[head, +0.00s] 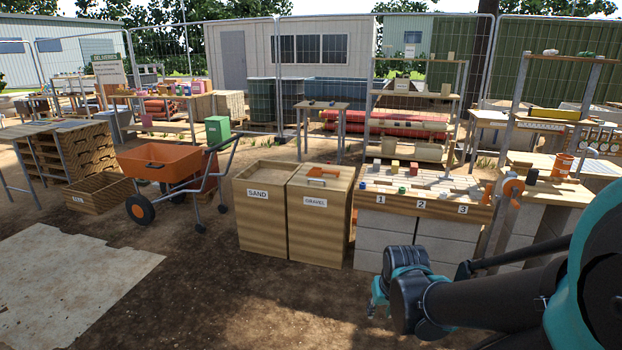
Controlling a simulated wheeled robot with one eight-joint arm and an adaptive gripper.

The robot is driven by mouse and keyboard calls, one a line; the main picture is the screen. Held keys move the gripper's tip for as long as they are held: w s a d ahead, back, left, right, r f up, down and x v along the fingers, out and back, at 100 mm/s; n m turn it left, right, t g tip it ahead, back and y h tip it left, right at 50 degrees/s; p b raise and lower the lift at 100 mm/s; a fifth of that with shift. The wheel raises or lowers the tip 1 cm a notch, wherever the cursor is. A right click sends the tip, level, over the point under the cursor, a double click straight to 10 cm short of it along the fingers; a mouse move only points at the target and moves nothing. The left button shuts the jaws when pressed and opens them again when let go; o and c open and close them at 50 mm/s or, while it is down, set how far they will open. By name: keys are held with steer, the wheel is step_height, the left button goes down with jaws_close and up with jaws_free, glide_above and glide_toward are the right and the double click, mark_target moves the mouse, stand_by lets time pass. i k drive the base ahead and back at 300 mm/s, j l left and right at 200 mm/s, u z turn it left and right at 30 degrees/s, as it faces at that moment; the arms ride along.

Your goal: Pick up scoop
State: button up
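I cannot clearly make out a scoop. A small orange handle-like item (322,172) is on top of the gravel bin (314,222); it is too small to tell whether it is the scoop or a lid handle. The sand bin (263,215) stands directly to the left of the gravel bin, with a plain sandy-coloured top. My gripper (378,300) hangs low at the end of my arm, in front of the block-built bench and right of the bins, apart from both. Its fingers are small and partly hidden by the wrist, and nothing shows in them.
The bench (425,186), marked 1, 2 and 3, holds several small coloured blocks. An orange wheelbarrow (160,162) and a wooden crate (98,194) stand left of the bins. A pale sheet (70,280) lies on the ground. The dirt in front of the bins is clear.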

mark_target(323, 172)
steer(key=i, duration=1.9)
steer(key=i+z, duration=0.15)
steer(key=i, duration=0.35)
steer(key=i+j+z, duration=0.2)
steer(key=i, duration=0.3)
steer(key=i+j+z, duration=0.15)
steer(key=i, duration=0.4)
